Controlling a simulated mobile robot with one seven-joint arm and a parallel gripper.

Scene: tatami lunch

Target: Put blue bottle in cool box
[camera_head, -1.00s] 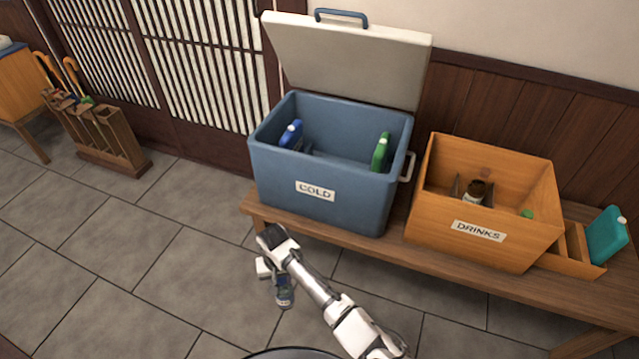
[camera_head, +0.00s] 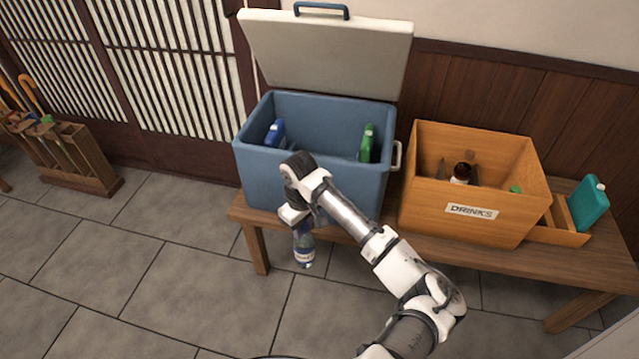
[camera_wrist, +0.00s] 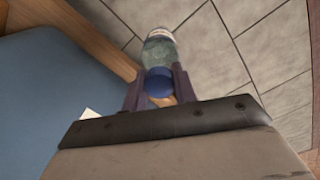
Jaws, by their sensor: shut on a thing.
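The blue bottle (camera_head: 304,246) is clear with a pale label and hangs below my gripper (camera_head: 298,219), in front of the bench edge. In the wrist view my gripper (camera_wrist: 159,88) is shut on its blue cap (camera_wrist: 158,82), and the clear body (camera_wrist: 159,50) extends beyond the fingers. The cool box (camera_head: 262,180) is blue, stands on the bench and has its pale lid (camera_head: 325,50) raised. A blue item (camera_head: 275,133) and a green item (camera_head: 367,143) are inside it. My arm covers much of the box's front and its label.
An orange wooden crate labelled DRINKS (camera_head: 425,205) stands right of the cool box, holding a dark bottle (camera_head: 461,173) and a green-topped item. The bench (camera_head: 243,213) edge lies near the held bottle.

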